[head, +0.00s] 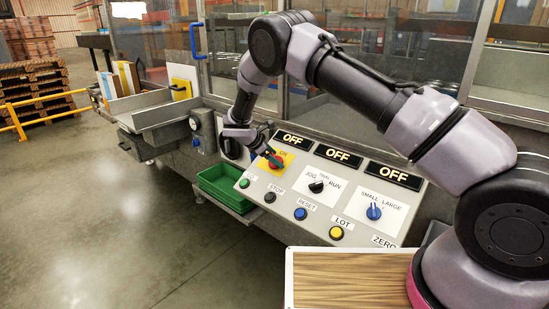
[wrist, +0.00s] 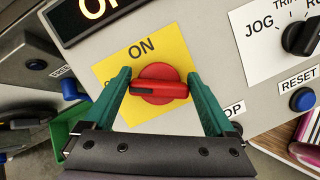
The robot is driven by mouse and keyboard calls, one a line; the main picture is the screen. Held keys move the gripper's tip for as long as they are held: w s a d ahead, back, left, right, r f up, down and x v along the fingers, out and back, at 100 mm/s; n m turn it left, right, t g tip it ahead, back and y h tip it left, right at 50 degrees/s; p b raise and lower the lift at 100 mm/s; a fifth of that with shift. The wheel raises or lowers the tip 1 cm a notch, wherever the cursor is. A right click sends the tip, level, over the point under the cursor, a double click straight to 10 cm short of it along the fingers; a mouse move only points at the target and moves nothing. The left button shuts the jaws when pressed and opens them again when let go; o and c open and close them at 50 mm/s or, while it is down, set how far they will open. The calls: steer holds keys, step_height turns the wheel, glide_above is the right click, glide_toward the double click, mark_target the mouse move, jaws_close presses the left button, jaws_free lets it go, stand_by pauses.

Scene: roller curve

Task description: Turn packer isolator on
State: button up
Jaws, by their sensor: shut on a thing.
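The packer isolator is a red rotary knob (wrist: 160,84) on a yellow plate (wrist: 172,50) at the upper left of the control panel. ON is printed above the knob in the wrist view; another label at its left is mostly hidden by a finger. The knob's raised bar lies nearly level in that view, across the ON direction. My gripper (wrist: 158,74) has its green fingers at either end of the bar, shut on the knob. In the head view my gripper (head: 271,156) covers part of the knob. The display (head: 293,141) above it reads OFF.
Two more displays, (head: 338,156) and (head: 393,175), read OFF. A black JOG/RUN selector (head: 317,186), a blue SMALL/LARGE selector (head: 374,211) and several push buttons share the panel. A green bin (head: 222,187) sits at its left edge. A wood-topped surface (head: 345,280) is in front.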

steer(key=m, duration=0.3)
steer(key=m+g, duration=0.1)
steer(key=m, duration=0.2)
steer(key=shift+s+m+g, duration=0.2)
steer(key=shift+m+g, duration=0.1)
steer(key=shift+m, duration=0.1)
steer(key=m, duration=0.2)
steer(key=m+g, duration=0.1)
steer(key=m, duration=0.2)
steer(key=shift+s+a+f, duration=0.1)
steer(key=shift+s+f, duration=0.05)
steer(key=shift+m, duration=0.3)
steer(key=o, duration=1.1)
steer(key=shift+c, duration=0.2)
steer(key=v, duration=1)
steer(key=shift+r, duration=0.45)
steer(key=shift+a, duration=0.1)
